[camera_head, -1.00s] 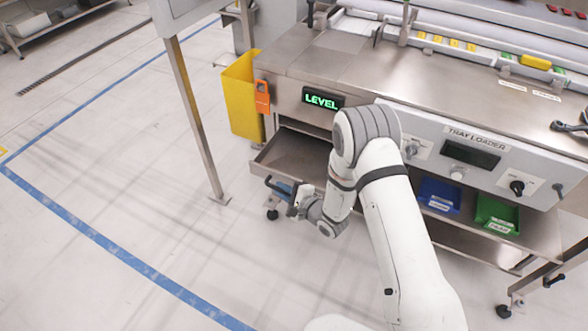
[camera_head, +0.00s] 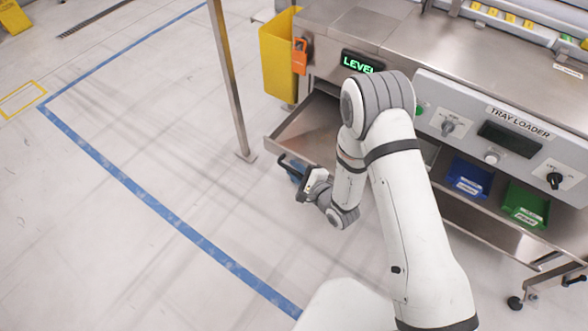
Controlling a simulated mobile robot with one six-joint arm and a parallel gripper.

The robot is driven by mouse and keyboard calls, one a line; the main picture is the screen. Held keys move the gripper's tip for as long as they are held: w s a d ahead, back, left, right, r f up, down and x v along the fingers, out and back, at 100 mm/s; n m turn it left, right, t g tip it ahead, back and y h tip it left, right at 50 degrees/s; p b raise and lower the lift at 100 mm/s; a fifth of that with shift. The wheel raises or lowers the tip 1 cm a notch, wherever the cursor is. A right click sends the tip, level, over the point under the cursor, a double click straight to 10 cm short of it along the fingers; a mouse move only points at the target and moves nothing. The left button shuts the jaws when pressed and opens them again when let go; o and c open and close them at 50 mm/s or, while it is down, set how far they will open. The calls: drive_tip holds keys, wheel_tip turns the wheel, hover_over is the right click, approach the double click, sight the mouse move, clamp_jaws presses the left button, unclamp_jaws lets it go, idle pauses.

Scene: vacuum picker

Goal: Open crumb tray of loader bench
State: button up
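The loader bench (camera_head: 470,65) is a steel machine at the upper right with a "TRAY LOADER" panel. Its crumb tray (camera_head: 305,128) is a shallow steel drawer under the green "LEVEL" display (camera_head: 358,63). The tray stands pulled out toward me, its inside visible. My white arm covers the tray's right part. My gripper (camera_head: 293,168) is at the tray's front edge, beside a dark handle and a small blue part. It appears to be at the handle, but its fingers are too small and partly hidden to show whether they are closed on it.
Blue bin (camera_head: 468,178) and green bin (camera_head: 524,204) sit on the lower shelf. The floor at left is clear, with blue tape.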

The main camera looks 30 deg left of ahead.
drive_tip(key=v, duration=0.8)
idle(0.7)
